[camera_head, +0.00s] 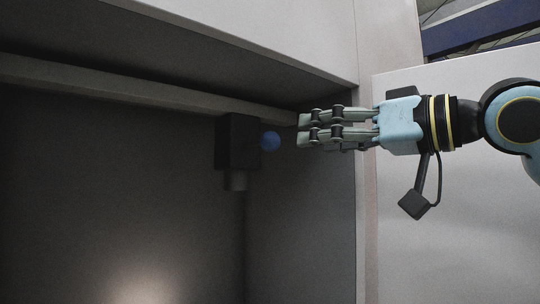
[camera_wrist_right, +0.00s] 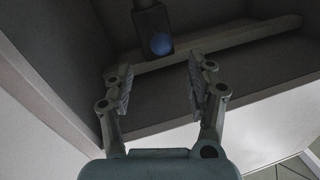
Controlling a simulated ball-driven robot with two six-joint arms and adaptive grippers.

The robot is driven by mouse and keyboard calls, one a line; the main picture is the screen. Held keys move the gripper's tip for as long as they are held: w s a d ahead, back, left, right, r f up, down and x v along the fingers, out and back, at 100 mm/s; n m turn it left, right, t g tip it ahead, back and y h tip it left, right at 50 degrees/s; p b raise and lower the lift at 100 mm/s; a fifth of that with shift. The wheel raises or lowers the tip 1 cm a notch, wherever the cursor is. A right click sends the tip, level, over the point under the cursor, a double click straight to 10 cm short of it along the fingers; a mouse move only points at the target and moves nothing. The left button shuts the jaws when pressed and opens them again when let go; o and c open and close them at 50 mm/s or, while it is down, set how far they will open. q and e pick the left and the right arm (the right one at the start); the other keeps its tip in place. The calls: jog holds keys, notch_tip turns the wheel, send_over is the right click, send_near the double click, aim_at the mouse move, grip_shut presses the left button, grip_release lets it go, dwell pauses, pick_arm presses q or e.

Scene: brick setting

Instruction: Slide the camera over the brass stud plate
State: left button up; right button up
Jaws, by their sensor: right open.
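The camera is a dark box (camera_head: 237,141) with a short lens-like cylinder at its lower end and a blue ball (camera_head: 270,141) on its right side. It hangs against the beam inside a shaded recess. My right gripper (camera_head: 301,131) comes in from the right, with its fingertips a short gap from the blue ball. In the right wrist view the gripper (camera_wrist_right: 158,78) is open and empty, and the dark box (camera_wrist_right: 149,22) with its blue ball (camera_wrist_right: 160,43) lies beyond the fingers. I cannot make out a brass stud plate. My left gripper is not in view.
A pale beam (camera_head: 120,92) runs along the recess above the camera. A light wall edge (camera_head: 366,220) stands below my right gripper, with a pale panel to its right. The recess below the camera looks clear, with a bright patch of light low down.

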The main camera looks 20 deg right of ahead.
aim_at(278, 140)
jog(key=p+x, duration=0.1)
jog(key=x, duration=0.2)
jog(key=p+x, duration=0.1)
jog(key=x, duration=0.2)
jog(key=p+x, duration=0.1)
jog(key=x, duration=0.3)
jog(key=shift+s+r, duration=0.1)
jog(key=shift+r, duration=0.2)
jog(key=shift+w+a+f, duration=0.1)
jog(key=shift+w+a, duration=0.15)
jog(key=shift+w, duration=0.2)
jog(key=c, duration=1.1)
grip_shut()
jog(key=shift+w+a+f, duration=0.1)
